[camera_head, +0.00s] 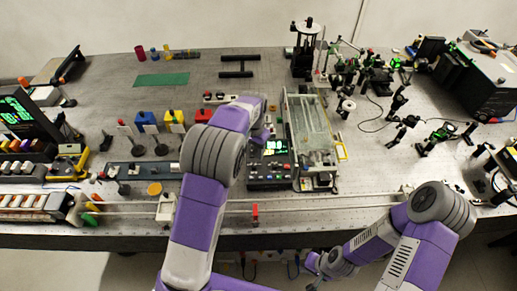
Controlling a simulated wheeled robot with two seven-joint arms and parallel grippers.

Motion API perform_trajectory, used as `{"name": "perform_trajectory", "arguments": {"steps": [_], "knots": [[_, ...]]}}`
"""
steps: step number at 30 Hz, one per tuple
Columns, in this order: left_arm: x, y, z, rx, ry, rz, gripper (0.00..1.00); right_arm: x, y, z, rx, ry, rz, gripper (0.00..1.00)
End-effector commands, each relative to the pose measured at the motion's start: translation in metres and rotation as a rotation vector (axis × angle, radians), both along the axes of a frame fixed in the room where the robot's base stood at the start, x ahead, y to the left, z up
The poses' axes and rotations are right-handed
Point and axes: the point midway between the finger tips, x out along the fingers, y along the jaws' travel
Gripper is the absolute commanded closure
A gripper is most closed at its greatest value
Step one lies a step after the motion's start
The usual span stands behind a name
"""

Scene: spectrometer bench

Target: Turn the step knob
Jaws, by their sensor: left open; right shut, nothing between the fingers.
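A black control box (268,174) with green lit displays stands on the bench near the middle. Small knobs and buttons show on its face, but I cannot tell which is the step knob. My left arm reaches over the bench, and its gripper (262,136) is at the box's back edge, above the displays. It is open, its fingers small and partly hidden by my wrist. I cannot tell if they touch anything. My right gripper (315,277) is low in front of the bench's front edge, away from the box, shut and empty.
A clear-topped long instrument (315,130) stands right beside the box. A rail (330,204) runs along the bench front. Blue, yellow and red blocks (146,118) stand left of my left arm. Optics mounts crowd the right. The back left around a green mat (162,80) is fairly open.

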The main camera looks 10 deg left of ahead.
Motion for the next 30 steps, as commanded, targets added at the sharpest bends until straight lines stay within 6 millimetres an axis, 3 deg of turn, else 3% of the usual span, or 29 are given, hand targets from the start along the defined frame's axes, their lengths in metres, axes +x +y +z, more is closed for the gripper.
{"name": "perform_trajectory", "arguments": {"steps": [12, 18, 25, 26, 30], "knots": [[-0.001, 0.001, -0.060, 0.002, 0.004, 0.000, 0.53, 0.000, 0.000, -0.002, 0.000, 0.001, -0.001, 1.00], [-0.001, 0.001, -0.073, 0.002, 0.002, 0.001, 0.53, 0.000, 0.000, -0.002, 0.000, 0.001, -0.001, 1.00], [-0.001, 0.001, -0.074, 0.000, 0.001, 0.001, 0.53, 0.000, 0.000, -0.002, 0.000, 0.001, -0.001, 1.00], [-0.001, 0.001, -0.074, 0.000, 0.001, 0.001, 0.54, 0.000, 0.000, -0.002, 0.000, 0.001, -0.001, 1.00], [-0.001, 0.000, -0.073, 0.000, 0.001, 0.001, 0.76, 0.000, 0.000, -0.002, 0.000, 0.001, 0.000, 1.00]]}}
